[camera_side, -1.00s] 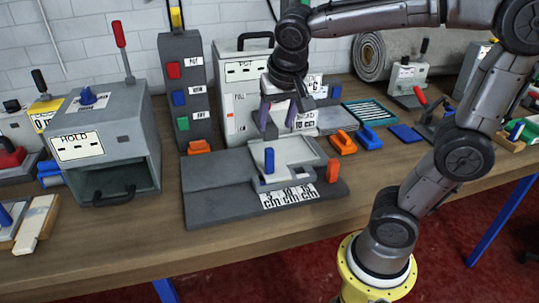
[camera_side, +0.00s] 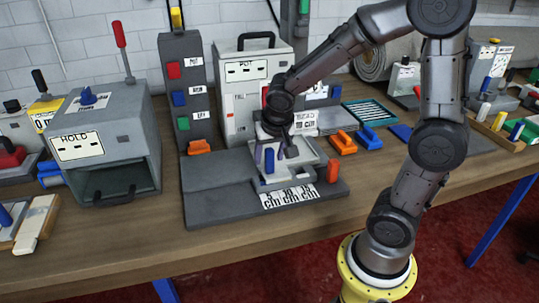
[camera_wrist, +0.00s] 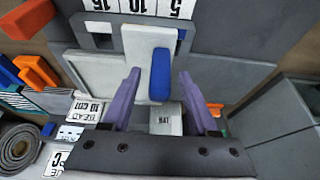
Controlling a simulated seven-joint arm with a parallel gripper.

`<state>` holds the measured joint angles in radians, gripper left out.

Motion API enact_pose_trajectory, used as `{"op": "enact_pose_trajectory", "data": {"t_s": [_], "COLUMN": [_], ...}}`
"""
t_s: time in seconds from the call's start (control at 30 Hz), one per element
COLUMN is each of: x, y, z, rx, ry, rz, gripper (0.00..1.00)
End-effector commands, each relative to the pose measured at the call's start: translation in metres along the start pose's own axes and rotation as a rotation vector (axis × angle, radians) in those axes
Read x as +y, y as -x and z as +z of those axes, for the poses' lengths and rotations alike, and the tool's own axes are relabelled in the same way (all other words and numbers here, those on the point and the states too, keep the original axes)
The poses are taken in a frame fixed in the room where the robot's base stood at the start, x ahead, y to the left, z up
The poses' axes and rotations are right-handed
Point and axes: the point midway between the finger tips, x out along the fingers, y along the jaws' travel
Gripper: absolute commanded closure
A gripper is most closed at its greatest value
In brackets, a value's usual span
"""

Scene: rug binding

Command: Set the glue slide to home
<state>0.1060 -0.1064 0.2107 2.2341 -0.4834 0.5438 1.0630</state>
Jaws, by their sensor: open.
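The glue slide (camera_side: 290,180) is a pale plate on a dark grey base (camera_side: 210,205), with a scale card (camera_side: 289,196) marked in cm at the front. A blue upright handle (camera_side: 269,160) stands on the slide; it also shows in the wrist view (camera_wrist: 161,75). My gripper (camera_side: 274,153) is low over the slide, close to the handle. In the wrist view my gripper (camera_wrist: 158,82) has its two purple fingers apart, one on each side of the handle, with gaps visible. A red-orange block (camera_side: 333,171) stands at the right end of the base.
The grey HOLD box (camera_side: 110,140) stands left, the button tower (camera_side: 185,95) and white POT unit (camera_side: 240,95) behind. Orange (camera_side: 342,142) and blue (camera_side: 371,136) blocks lie right of the base. The table front is clear.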

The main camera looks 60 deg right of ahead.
Motion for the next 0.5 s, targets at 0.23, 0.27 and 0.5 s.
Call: {"op": "enact_pose_trajectory", "data": {"t_s": [0.23,0.27,0.5], "x": [0.0,0.0,0.0], "y": [-0.0016,-0.0016,-0.0013], "z": [0.0001,0.0001,0.0], "rx": [0.0,0.0,0.0], "ry": [0.0,0.0,0.0], "rz": [0.0,0.0,0.0], "gripper": [0.4,0.4,0.81]}}
